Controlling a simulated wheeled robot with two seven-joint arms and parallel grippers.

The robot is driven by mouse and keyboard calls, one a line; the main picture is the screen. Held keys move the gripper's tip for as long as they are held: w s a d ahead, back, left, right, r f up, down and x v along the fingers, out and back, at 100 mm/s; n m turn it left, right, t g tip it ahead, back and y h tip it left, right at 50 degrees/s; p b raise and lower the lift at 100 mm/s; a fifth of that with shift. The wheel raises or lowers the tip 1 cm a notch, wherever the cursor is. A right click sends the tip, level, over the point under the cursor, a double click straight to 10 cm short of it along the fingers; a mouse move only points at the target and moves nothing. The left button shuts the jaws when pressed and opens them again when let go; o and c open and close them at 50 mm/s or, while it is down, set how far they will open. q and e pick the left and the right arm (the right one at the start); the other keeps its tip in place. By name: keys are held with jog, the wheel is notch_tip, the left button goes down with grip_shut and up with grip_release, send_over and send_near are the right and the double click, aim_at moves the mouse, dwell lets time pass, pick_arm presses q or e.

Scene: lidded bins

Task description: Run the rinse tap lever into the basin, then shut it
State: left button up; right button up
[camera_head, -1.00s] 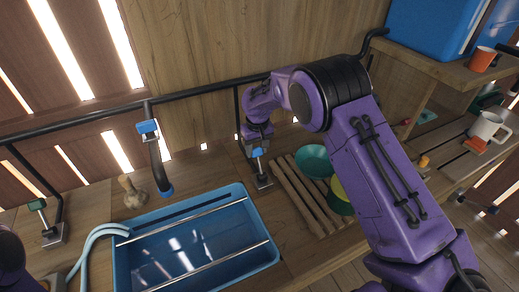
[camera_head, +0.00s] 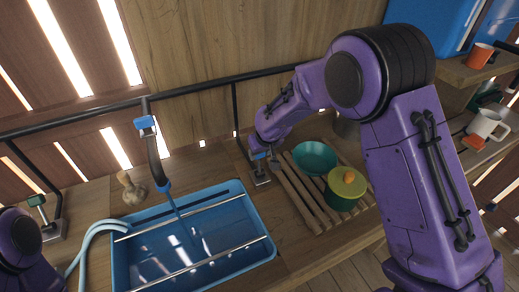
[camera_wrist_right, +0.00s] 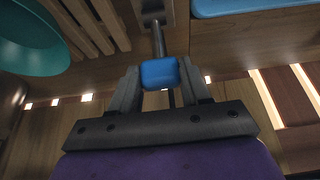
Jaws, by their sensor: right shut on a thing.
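The rinse tap (camera_head: 154,155) is a dark curved spout with blue fittings, hanging from the rail over the blue basin (camera_head: 262,226). A blue stream of water (camera_head: 180,217) runs from its end into the basin. The blue-tipped lever (camera_head: 260,178) stands on a metal base to the right of the basin. My right gripper (camera_wrist_right: 160,82) is shut on the lever's blue knob (camera_wrist_right: 158,73), which shows between its fingers in the right wrist view. In the head view, my arm partly hides the knob. My left gripper is out of view; only part of my left arm shows.
A green-tipped lever (camera_head: 37,201) stands left of the basin, with a pale hose (camera_head: 88,241) and a wooden plunger-like tool (camera_head: 131,189) nearby. A black rail (camera_head: 205,88) crosses behind.

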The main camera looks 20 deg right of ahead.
jog(key=shift+s+f, duration=0.15)
jog(key=o, duration=1.1)
jog(key=shift+c, duration=0.2)
jog(key=shift+r, duration=0.45)
jog(key=b+v, duration=0.1)
jog(key=v, duration=0.8)
jog(key=shift+s+r+b, duration=0.25)
jog(key=shift+r+b, duration=0.05)
jog(key=shift+r, duration=0.05)
jog(key=shift+d, duration=0.1)
